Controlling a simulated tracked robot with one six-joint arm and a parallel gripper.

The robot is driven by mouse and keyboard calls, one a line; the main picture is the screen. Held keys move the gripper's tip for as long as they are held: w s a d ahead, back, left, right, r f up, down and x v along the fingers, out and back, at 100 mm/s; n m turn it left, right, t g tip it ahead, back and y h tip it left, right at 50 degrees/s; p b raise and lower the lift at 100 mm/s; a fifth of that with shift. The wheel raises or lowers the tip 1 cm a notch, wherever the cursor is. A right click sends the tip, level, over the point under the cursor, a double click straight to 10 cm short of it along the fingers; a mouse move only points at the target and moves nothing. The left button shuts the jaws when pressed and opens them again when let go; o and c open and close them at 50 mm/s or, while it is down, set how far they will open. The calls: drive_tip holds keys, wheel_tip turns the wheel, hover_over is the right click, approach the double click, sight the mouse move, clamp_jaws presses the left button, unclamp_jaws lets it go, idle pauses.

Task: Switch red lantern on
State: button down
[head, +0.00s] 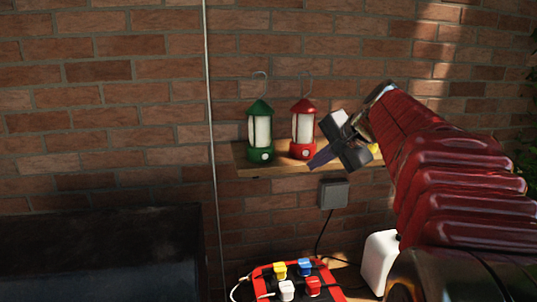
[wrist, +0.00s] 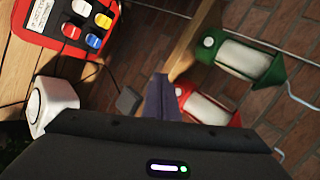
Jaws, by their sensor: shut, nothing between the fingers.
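The red lantern (head: 303,128) stands upright on a wooden shelf (head: 262,172) on the brick wall, with a pale round knob (head: 306,153) low on its front. In the wrist view the red lantern (wrist: 207,108) lies sideways, and its base is partly hidden by my fingers. Its panel looks pale; I cannot tell whether it is lit. My gripper (head: 315,163) is shut and empty, its purple fingertips close to the right of the lantern's base in the head view. The fingers also show in the wrist view (wrist: 161,95). I cannot tell whether they touch the lantern.
A green lantern (head: 260,132) stands left of the red one. A yellow object (head: 375,149) is partly hidden behind my gripper. Below are a grey wall box (head: 334,194), a white box (head: 378,262) and a red-framed socket board (head: 262,271) with coloured plugs. A dark container (head: 100,255) is at left.

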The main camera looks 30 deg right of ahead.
drive_tip(key=shift+w+d, duration=0.3)
drive_tip(key=shift+w, duration=0.5)
drive_tip(key=shift+w+d, duration=0.35)
drive_tip(key=shift+w, duration=0.45)
drive_tip(key=shift+w+d, duration=0.3)
drive_tip(key=shift+w, duration=0.5)
drive_tip(key=shift+w, duration=0.1)
drive_tip(key=shift+w+d, duration=0.15)
drive_tip(key=shift+w, duration=0.1)
drive_tip(key=shift+w+d, duration=0.1)
drive_tip(key=shift+w, duration=0.2)
idle(0.9)
drive_tip(key=shift+s, duration=0.15)
idle(0.3)
drive_tip(key=shift+s+a, duration=0.25)
drive_tip(key=shift+s, duration=0.3)
drive_tip(key=s, duration=0.1)
drive_tip(key=s+a, duration=0.1)
drive_tip(key=s, duration=0.2)
drive_tip(key=shift+s+a, duration=0.35)
drive_tip(key=shift+a, duration=0.05)
